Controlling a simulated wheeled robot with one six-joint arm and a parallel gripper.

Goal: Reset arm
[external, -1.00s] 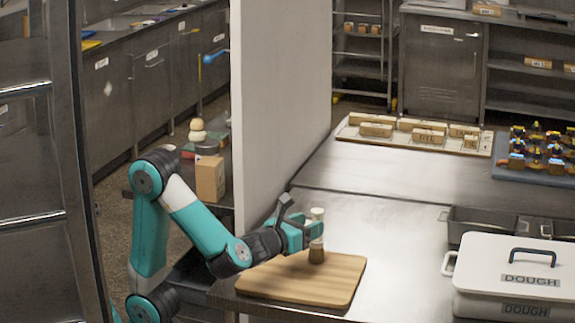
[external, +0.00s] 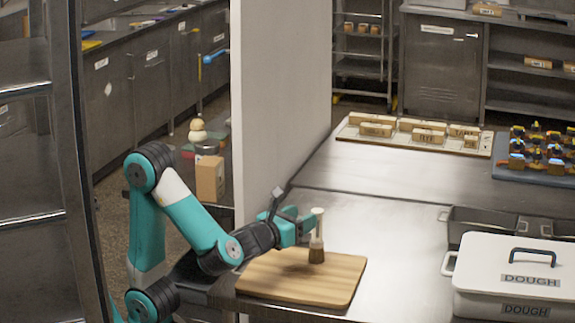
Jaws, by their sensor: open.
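My gripper (external: 305,226) is open, just left of an upright brush-like object (external: 317,237). That object has a pale top and a brown lower part and stands on the wooden board (external: 280,281). A narrow gap seems to lie between the fingertips and the object, but I cannot tell for sure whether they touch. My arm reaches in from the left, bent at the elbow, over the board's left rear edge.
A white wall panel (external: 283,85) rises close behind my gripper. A white dough box (external: 514,268) and dark pans (external: 470,222) stand at the right. Labelled blocks on a tray (external: 355,135) and a blue mat with coloured pieces (external: 510,166) lie farther back. The middle of the steel table (external: 395,225) is clear.

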